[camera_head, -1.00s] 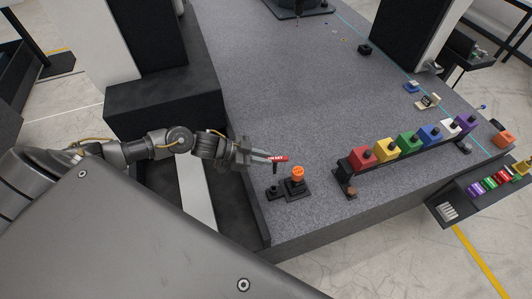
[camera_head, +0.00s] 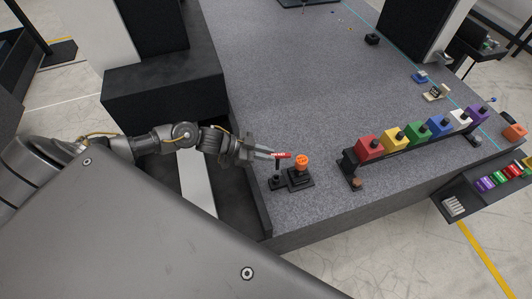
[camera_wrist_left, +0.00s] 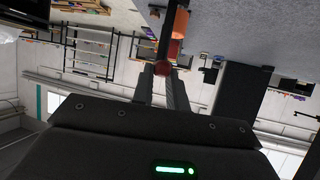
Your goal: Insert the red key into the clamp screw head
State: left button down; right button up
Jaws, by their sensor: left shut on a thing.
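My left gripper (camera_head: 271,155) is shut on the red key (camera_head: 284,155), which has pale lettering on its handle. A dark shank points down from the key toward a small black clamp fixture (camera_head: 276,183). The shank's tip is close to the fixture's top; I cannot tell whether it is inside the screw head. In the left wrist view, the red key (camera_wrist_left: 162,69) sits between the fingertips, with the dark shank running away from it. The screw head itself is too small to make out. My right gripper is not in view.
An orange knob (camera_head: 302,161) on a black stepped base (camera_head: 298,180) stands close at the right of the key. Further right, a black rail (camera_head: 352,171) bears several coloured blocks. The granite bed (camera_head: 290,90) is clear behind the key.

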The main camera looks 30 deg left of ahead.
pick_arm(q)
notch_tip(320, 180, down, 5)
jog(key=b, duration=0.3)
jog(key=shift+f+b, duration=0.2)
jog(key=shift+b, duration=0.15)
dwell(0.4)
dwell(0.4)
jog(key=shift+p, duration=0.4)
jog(key=shift+f+b, duration=0.45)
jog(key=shift+f, duration=0.1)
jog(key=shift+f+b, duration=1)
jog(key=shift+f, duration=0.4)
